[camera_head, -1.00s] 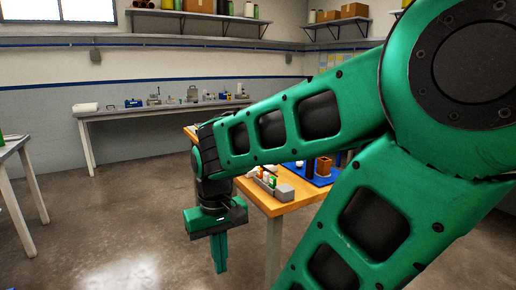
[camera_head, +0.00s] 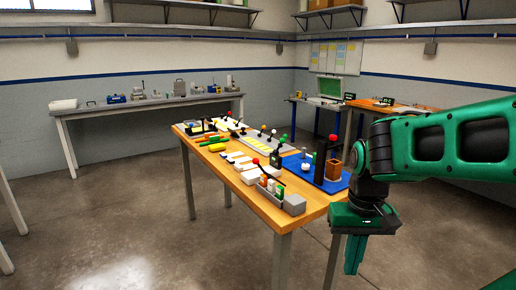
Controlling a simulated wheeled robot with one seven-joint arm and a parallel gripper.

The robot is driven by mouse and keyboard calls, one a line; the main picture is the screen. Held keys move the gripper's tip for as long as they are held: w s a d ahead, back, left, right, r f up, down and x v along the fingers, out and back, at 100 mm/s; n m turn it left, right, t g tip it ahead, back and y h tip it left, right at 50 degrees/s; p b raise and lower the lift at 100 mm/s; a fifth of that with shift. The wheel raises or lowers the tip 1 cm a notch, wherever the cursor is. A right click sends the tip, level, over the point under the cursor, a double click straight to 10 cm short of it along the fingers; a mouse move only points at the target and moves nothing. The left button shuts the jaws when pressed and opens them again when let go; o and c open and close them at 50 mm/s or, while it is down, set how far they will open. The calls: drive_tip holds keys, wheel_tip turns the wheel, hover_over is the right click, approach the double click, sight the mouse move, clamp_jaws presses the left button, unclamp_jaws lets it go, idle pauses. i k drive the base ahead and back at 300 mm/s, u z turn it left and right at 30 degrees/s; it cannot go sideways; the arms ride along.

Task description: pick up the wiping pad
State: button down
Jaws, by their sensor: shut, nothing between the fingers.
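My gripper (camera_head: 354,256) hangs at the right with its fingers pointing down, in front of and to the right of the wooden table's near corner. It is shut and empty. The wooden table (camera_head: 290,222) holds many small items, and I cannot tell for sure which is the wiping pad. A small yellow piece (camera_head: 217,148) lies near the table's left edge. Several flat white pieces (camera_head: 235,157) lie beside it, toward the near end. My gripper is apart from all of these.
A grey holder with small bottles (camera_head: 293,204) stands at the table's near end. A blue mat (camera_head: 333,184) carries a dark upright post and a brown box (camera_head: 334,170). A long bench (camera_head: 150,105) lines the back wall. Open floor lies left of the table.

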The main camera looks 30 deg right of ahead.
sight(219, 147)
drive_tip(key=u, duration=0.3)
drive_tip(key=i, duration=2.8)
drive_tip(key=z, duration=0.4)
